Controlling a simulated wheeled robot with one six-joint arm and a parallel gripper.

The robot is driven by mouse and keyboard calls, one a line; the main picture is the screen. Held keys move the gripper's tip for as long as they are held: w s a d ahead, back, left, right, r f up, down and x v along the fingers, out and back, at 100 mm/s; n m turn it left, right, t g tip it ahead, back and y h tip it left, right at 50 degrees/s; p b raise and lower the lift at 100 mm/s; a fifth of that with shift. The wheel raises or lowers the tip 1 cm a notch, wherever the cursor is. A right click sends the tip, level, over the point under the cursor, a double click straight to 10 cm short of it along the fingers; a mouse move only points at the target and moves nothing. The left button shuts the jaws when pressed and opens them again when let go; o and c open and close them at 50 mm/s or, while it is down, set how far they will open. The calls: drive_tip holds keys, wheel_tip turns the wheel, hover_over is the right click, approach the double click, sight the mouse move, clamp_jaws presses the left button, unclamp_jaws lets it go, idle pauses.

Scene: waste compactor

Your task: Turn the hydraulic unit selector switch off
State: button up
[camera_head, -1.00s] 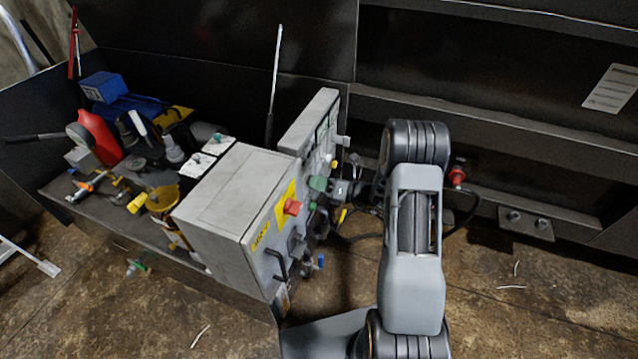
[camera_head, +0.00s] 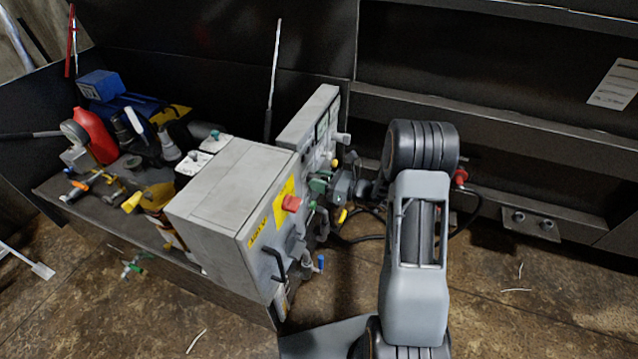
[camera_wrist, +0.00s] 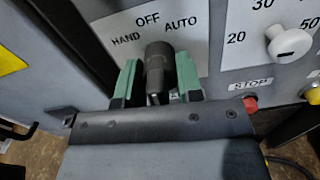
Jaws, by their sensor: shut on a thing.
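The selector switch (camera_wrist: 159,62) is a dark knob on a grey panel, in the upper middle of the wrist view. The labels HAND, OFF and AUTO (camera_wrist: 181,22) are printed above it. The knob stands roughly upright under OFF and AUTO; I cannot tell which mark it points to. My gripper (camera_wrist: 158,80) has green fingers, one on each side of the knob, and is shut on it. In the head view my gripper (camera_head: 319,187) shows small and green against the panel front, and the switch is hidden there.
A red STOP button (camera_wrist: 250,103) and a white dial (camera_wrist: 289,42) sit right of the switch. In the head view, a grey control box (camera_head: 232,190) with a red button (camera_head: 291,203) stands just left of my gripper. A cluttered bench lies farther left.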

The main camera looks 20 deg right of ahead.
drive_tip(key=shift+n, duration=0.5)
drive_tip(key=o, duration=0.6)
drive_tip(key=shift+c, duration=0.2)
drive_tip(key=p+v, duration=0.1)
drive_tip(key=v, duration=1.2)
drive_tip(key=shift+s+d+p, duration=0.25)
drive_tip(key=shift+d+p, duration=0.05)
drive_tip(key=shift+d, duration=0.05)
